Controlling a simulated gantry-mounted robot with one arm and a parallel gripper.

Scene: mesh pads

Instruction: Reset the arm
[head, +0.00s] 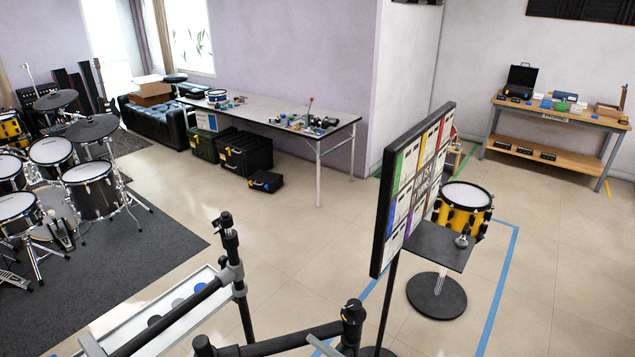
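My gripper is not in view, and I cannot make out any part of my arm for sure. Black tubes with clamps (232,262) rise at the bottom of the head view, close to the camera. They look like a rack frame, and one tube runs to an upright post (352,322) at the lower middle. Behind the tubes is a pale tray (122,322) with grey and blue round discs on it, partly hidden by a tube.
A board with coloured panels (418,185) stands at centre right, by a yellow drum (466,205) above a round black base (437,296). A drum kit (90,190) fills the left. A long table (340,122) and a workbench (560,115) line the back. The middle floor is clear.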

